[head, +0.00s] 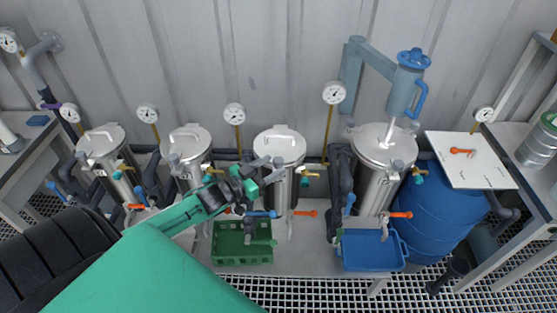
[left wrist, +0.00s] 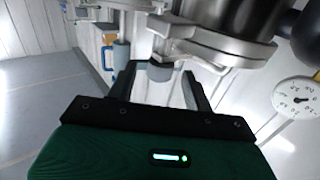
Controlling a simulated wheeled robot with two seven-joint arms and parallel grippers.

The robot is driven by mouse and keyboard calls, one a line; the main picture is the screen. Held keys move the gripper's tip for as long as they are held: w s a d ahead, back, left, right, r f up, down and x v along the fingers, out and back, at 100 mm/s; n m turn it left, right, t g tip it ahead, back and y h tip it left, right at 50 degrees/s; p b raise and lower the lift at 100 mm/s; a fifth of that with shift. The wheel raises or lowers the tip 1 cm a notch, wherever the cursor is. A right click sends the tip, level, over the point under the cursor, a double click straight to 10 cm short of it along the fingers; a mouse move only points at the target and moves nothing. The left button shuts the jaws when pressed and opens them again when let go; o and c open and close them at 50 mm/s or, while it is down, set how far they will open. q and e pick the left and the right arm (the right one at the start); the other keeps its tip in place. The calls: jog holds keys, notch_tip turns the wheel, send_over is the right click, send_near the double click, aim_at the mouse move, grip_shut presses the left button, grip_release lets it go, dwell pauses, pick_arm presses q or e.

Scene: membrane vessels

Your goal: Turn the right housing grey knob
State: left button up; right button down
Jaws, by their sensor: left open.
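Several upright steel housings with clamped lids stand in a row. The rightmost housing (head: 372,185) has a grey knob (head: 398,166) at its lid clamp. The housing to its left (head: 275,195) has a similar grey knob (head: 279,161) at its rim. My left gripper (head: 268,171) is open at this second knob, well left of the rightmost housing. In the left wrist view a grey knob (left wrist: 160,71) on a clamp bolt shows between the spread fingers (left wrist: 158,90). I cannot tell whether the fingers touch it. My right gripper is not in view.
A green crate (head: 242,262) and a blue bin (head: 372,264) sit low in front.

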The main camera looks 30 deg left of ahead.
aim_at(278, 162)
pick_arm(q)
jog(key=shift+p+x, duration=0.3)
jog(key=shift+x, duration=1.5)
jog(key=c, duration=1)
jog(key=shift+o, duration=0.2)
jog(key=shift+m+g+h+b, duration=0.35)
jog(key=shift+m+g+h, duration=0.15)
jog(key=shift+m+h, duration=0.45)
jog(key=o, duration=1)
jog(key=shift+c, duration=0.2)
